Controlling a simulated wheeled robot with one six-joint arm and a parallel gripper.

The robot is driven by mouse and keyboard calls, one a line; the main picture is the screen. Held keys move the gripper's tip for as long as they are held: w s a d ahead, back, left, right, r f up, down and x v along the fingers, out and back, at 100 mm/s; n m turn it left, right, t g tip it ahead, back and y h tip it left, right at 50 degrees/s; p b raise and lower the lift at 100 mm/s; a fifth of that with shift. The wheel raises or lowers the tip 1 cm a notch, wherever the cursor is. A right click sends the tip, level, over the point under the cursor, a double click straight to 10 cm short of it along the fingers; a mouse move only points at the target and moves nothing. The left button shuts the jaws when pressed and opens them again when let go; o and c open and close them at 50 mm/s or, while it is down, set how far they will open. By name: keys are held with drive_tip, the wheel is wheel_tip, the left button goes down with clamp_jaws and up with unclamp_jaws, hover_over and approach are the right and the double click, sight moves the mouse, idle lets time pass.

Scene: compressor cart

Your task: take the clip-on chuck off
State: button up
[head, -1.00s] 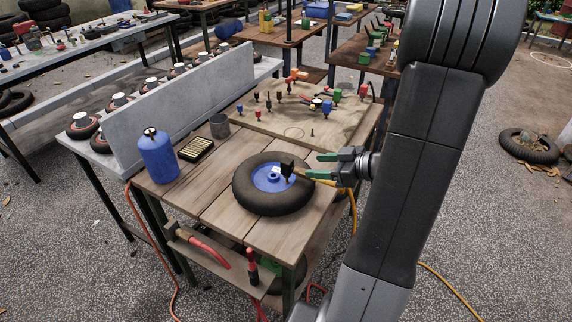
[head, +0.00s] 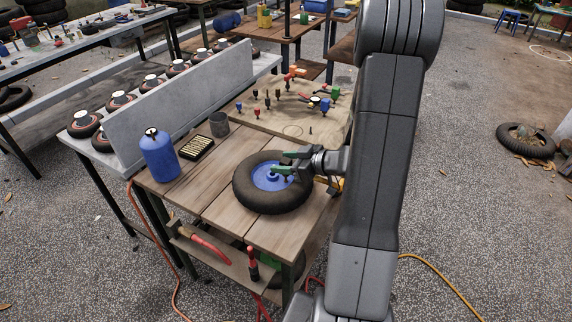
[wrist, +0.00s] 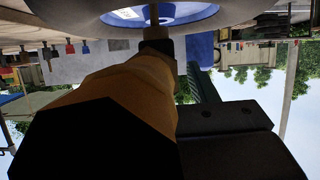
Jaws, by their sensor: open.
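A black rubber wheel (head: 246,196) with a blue hub (head: 262,177) lies flat on the wooden cart top. My gripper (head: 280,164) is open, its green-tipped fingers over the right side of the hub, where the chuck was visible earlier. The gripper hides the chuck in the head view. In the wrist view, the dark chuck end (wrist: 158,40) sits by the blue hub, with a thick yellow-orange hose part (wrist: 130,85) running from it towards the camera. One dark finger is to the right of this part; I cannot tell whether it touches.
Several small coloured fittings stand on the board behind. A grey upright panel (head: 180,100) borders the cart's left side.

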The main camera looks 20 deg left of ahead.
sight(286, 160)
drive_tip(key=shift+c, duration=0.2)
drive_tip(key=c, duration=1)
drive_tip(key=shift+r, duration=0.1)
drive_tip(key=shift+c, duration=0.2)
wheel_tip(286, 160, up, 15)
idle(0.5)
